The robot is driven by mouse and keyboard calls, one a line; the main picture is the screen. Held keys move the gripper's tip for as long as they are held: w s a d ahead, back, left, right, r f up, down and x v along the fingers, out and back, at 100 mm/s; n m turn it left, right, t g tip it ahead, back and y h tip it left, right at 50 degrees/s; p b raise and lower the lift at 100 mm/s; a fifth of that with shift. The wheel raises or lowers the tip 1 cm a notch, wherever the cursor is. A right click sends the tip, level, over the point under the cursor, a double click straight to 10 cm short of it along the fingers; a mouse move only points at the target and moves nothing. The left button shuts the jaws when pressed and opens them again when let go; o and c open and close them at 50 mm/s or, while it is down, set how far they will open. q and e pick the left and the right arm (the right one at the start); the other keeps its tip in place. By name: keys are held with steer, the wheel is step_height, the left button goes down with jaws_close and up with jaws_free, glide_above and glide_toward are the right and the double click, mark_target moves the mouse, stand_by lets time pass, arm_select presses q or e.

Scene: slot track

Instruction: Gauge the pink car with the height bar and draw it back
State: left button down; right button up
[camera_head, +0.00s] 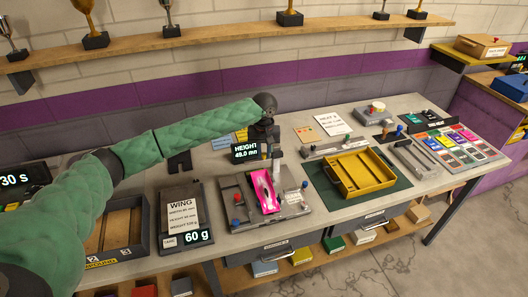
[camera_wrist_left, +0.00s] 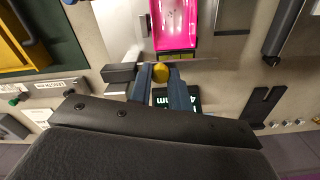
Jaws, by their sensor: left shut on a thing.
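The pink car (camera_head: 263,190) sits in the grey gauge fixture (camera_head: 236,212) at the middle of the bench. In the left wrist view the pink car (camera_wrist_left: 174,22) shows at the top, beyond my fingertips. My left gripper (camera_head: 270,146) is above the back end of the fixture, behind the car. In the left wrist view its two dark fingers are shut on a yellow knob (camera_wrist_left: 161,72), which looks like the height bar's handle. A grey block (camera_wrist_left: 120,73) is beside the fingers. The height display (camera_head: 246,151) reads about 49.0 mm. My right gripper is not in view.
A yellow tray (camera_head: 348,189) on a green mat (camera_head: 325,196) is to the right of the fixture. A wing card with a 60 g scale (camera_head: 186,240) stands left. A dark tray (camera_head: 97,254) is farther left. Coloured cards (camera_head: 464,142) lie at far right.

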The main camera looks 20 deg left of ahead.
arm_select(q)
steer(key=shift+w+r, duration=0.15)
steer(key=shift+r, duration=0.1)
steer(key=c, duration=1.6)
jaws_free()
steer(key=shift+r, duration=0.1)
